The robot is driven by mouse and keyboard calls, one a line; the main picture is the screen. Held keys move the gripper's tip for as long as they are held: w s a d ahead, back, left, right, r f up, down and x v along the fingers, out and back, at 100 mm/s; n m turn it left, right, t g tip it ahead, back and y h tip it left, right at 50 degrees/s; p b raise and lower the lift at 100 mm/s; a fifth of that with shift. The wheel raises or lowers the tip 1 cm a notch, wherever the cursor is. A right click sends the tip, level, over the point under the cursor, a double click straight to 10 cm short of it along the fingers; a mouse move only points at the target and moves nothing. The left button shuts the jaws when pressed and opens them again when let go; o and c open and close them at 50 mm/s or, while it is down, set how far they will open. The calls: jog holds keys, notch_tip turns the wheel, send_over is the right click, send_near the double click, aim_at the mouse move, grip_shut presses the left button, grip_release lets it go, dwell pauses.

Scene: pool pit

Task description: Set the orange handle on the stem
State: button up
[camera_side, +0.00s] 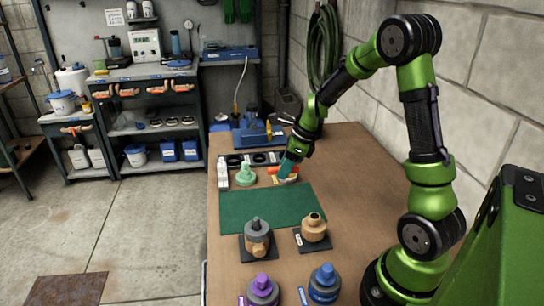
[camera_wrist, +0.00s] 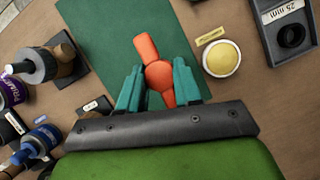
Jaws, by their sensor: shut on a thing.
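My gripper (camera_wrist: 158,78) is shut on the orange handle (camera_wrist: 147,47), with its teal fingers on either side of the handle's round middle. In the side view my gripper (camera_side: 287,166) is low over the table behind the green mat, and the orange handle (camera_side: 275,170) shows beside its fingers. I cannot tell whether the handle touches the table. A grey valve with an upright stem (camera_side: 257,224) stands on a dark plate in front of the mat, away from my gripper. It also shows at the left of the wrist view (camera_wrist: 30,66).
The green mat (camera_side: 262,208) is bare. A tan valve (camera_side: 313,227), a purple-topped body (camera_side: 263,288) and a blue one (camera_side: 324,284) stand in front. A pale yellow round piece (camera_wrist: 222,59) and a black tray (camera_wrist: 268,62) are near the handle. A light green piece (camera_side: 245,174) stands behind the mat.

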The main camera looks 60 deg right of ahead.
jog(key=w+a+r+n, duration=0.1)
jog(key=a+r, duration=0.3)
notch_tip(320, 180, up, 4)
jog(key=n+g+y, duration=0.2)
jog(key=n, duration=0.3)
send_over(257, 218)
jog(key=shift+s+d+f, duration=0.1)
jog(key=shift+s+f, duration=0.1)
jog(key=shift+f, duration=2.3)
jog(key=shift+f, duration=0.25)
jog(key=shift+f, duration=0.7)
jog(key=shift+f, duration=0.5)
jog(key=shift+f, duration=0.3)
